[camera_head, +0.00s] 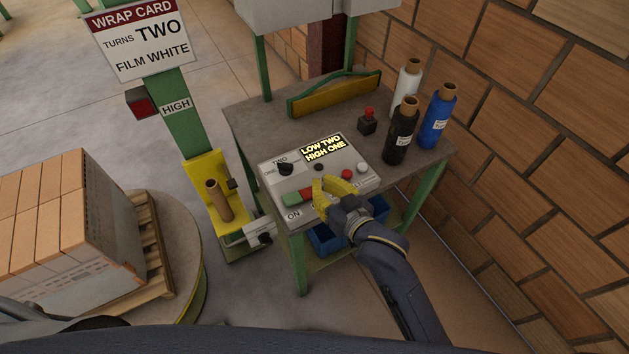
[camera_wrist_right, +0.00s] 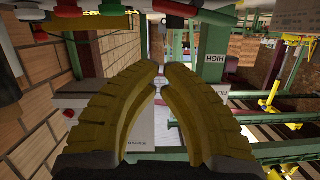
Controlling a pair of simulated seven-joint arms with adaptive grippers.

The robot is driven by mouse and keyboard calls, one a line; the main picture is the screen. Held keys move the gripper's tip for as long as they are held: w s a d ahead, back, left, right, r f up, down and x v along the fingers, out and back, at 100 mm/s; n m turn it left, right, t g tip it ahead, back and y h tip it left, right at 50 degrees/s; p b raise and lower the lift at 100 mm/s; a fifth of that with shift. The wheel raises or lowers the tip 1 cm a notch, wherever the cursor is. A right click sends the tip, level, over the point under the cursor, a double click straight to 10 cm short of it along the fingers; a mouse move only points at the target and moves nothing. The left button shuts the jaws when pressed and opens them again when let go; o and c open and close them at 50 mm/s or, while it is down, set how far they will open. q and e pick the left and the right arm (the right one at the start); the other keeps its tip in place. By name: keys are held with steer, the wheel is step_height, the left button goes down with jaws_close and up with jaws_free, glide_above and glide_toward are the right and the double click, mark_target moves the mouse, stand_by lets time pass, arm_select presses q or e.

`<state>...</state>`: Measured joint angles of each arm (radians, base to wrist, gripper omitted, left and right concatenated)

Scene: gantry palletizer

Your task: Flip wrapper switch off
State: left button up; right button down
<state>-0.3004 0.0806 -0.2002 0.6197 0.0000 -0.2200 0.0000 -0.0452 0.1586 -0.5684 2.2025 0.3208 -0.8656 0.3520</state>
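The control box (camera_head: 290,170) sits on the grey table. A switch (camera_head: 297,197) with green and red parts lies along its front edge, above an "ON" label (camera_head: 293,215). I cannot tell which way the switch is set; my fingers hide the area to its right. My right gripper (camera_head: 332,185) is over the front right of the box, its yellow fingers slightly apart and empty. In the right wrist view, a narrow gap shows between the fingertips (camera_wrist_right: 165,68). Whether they touch the box is unclear. My left gripper is not in view.
The box also has a black knob (camera_head: 286,169), a lit display (camera_head: 323,148) and a red button (camera_head: 347,174). White, black (camera_head: 401,135) and blue (camera_head: 437,118) film rolls stand at the table's right. A red-topped button box (camera_head: 368,122) stands behind. Stacked cartons (camera_head: 60,225) are at left.

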steer(key=shift+v, duration=2.95)
